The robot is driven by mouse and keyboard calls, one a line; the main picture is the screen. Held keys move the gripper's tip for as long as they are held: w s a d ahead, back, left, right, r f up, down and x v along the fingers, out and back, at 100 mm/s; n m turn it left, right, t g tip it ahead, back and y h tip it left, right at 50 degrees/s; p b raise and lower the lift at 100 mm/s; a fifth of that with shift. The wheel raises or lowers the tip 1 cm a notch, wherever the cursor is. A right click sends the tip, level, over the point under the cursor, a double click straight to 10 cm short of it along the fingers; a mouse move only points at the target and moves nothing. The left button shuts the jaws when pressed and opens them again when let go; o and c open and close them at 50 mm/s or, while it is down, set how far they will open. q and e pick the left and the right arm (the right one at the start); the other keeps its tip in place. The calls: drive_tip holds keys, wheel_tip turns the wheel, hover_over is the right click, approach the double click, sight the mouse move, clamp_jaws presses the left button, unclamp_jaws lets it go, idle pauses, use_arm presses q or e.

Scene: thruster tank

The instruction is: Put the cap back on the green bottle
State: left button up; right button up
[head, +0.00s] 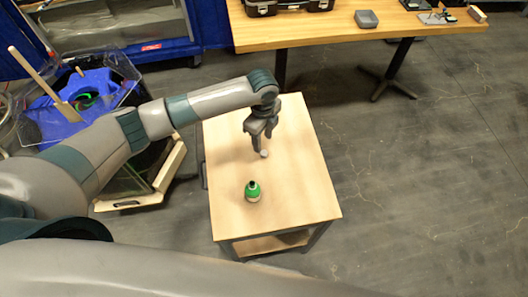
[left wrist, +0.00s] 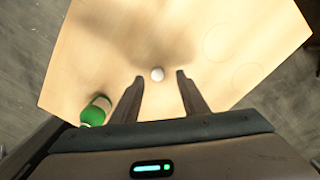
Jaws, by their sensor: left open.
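The green bottle (head: 253,191) stands upright on the small wooden table, toward its front, with a dark top. It also shows at the lower left of the left wrist view (left wrist: 96,111). A small white cap (head: 264,153) lies on the table farther back; in the left wrist view the cap (left wrist: 157,74) sits between and just beyond my fingertips. My left gripper (head: 262,139) points down above the cap, open and empty. In the left wrist view its fingers (left wrist: 158,76) are spread on either side of the cap. My right gripper is not in view.
The small table (head: 300,190) is otherwise clear. A long workbench (head: 340,28) with a black case (head: 270,8) and a grey box (head: 366,19) stands behind. A clear bin (head: 110,85) with blue contents stands at left. Open floor lies to the right.

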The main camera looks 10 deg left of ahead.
sight(264, 153)
use_arm(q)
drive_tip(key=shift+s+d+f+p, duration=0.2)
drive_tip(key=shift+s+f+p, duration=0.05)
drive_tip(key=shift+f+p, duration=0.35)
drive_tip(key=f, duration=0.2)
drive_tip(key=f+p, duration=0.1)
drive_tip(key=shift+s+d, duration=0.1)
drive_tip(key=shift+s, duration=0.15)
drive_tip(key=shift+f, duration=0.5)
clamp_jaws()
